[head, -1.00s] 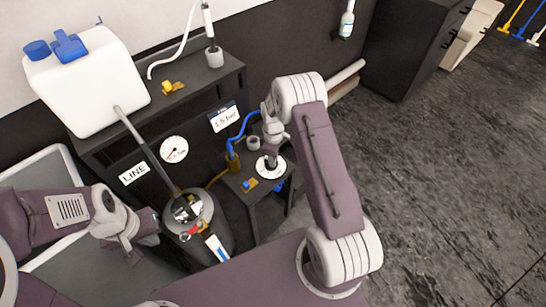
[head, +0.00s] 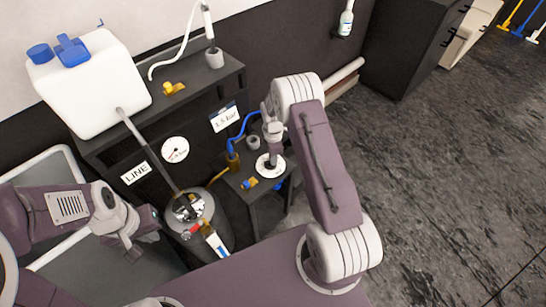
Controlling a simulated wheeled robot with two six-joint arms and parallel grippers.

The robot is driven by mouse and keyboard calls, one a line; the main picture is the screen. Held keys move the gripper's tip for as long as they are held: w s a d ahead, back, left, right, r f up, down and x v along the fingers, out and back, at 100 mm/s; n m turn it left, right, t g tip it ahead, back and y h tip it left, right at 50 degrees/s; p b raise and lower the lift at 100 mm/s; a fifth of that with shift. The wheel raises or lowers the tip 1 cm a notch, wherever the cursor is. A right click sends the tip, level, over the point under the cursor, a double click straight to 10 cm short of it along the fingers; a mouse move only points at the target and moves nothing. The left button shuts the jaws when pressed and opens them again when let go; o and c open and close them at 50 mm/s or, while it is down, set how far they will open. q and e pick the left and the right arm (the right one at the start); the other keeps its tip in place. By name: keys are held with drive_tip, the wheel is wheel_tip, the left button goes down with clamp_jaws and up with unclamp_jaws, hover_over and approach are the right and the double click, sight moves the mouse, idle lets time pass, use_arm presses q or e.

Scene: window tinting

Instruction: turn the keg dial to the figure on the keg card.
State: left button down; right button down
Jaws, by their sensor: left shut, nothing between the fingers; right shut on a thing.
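The keg dial (head: 261,169) is a round white disc with dark marks, lying on a small dark stand. My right gripper (head: 270,160) points down onto the dial's middle and is shut on its knob, which the fingers mostly hide. The keg card (head: 225,117) is a white card with a blue top edge on the front of the dark shelf; it seems to read 1.5 bar, though it is small. My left gripper (head: 134,250) is shut and empty at the lower left, apart from the keg (head: 188,208).
A round gauge (head: 175,149) and a LINE card (head: 136,173) are on the dark panel. A white canister (head: 88,85) and a yellow tap (head: 173,88) stand on the shelf (head: 205,90). A blue hose bends close to my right gripper. The floor at right is clear.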

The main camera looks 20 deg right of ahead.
idle(0.3)
drive_tip(key=c, duration=1.4)
unclamp_jaws()
drive_tip(key=shift+c, duration=0.2)
drive_tip(key=shift+r, duration=0.1)
wheel_tip(320, 180, up, 9)
drive_tip(key=p, duration=0.1)
